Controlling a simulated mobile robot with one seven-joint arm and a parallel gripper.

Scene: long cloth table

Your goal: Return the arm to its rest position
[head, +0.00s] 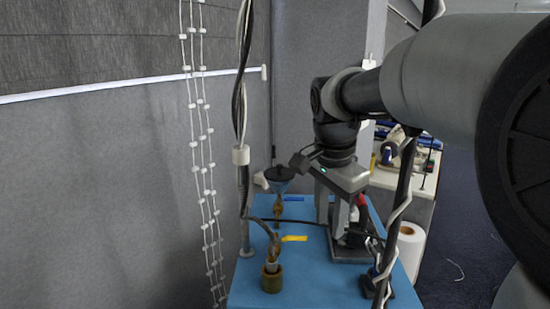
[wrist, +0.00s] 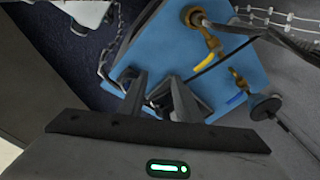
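My arm reaches in from the right in the head view and bends down over a blue table top. My gripper (head: 331,222) hangs fingers-down above the right part of this blue top (head: 258,293). In the wrist view my gripper (wrist: 157,84) shows two dark fingers with a clear gap between them. It is open, and I see nothing held in it. A dark metal object lies below and between the fingers in the wrist view; the fingers partly hide it, and I cannot tell whether they touch it.
Brass valves with yellow (head: 294,238) and blue (head: 293,199) handles stand left of my gripper, with a dark funnel-like piece (head: 279,174). Cables and a beaded chain (head: 205,150) hang at the left. A white roll (head: 410,245) stands at the right, near dark floor.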

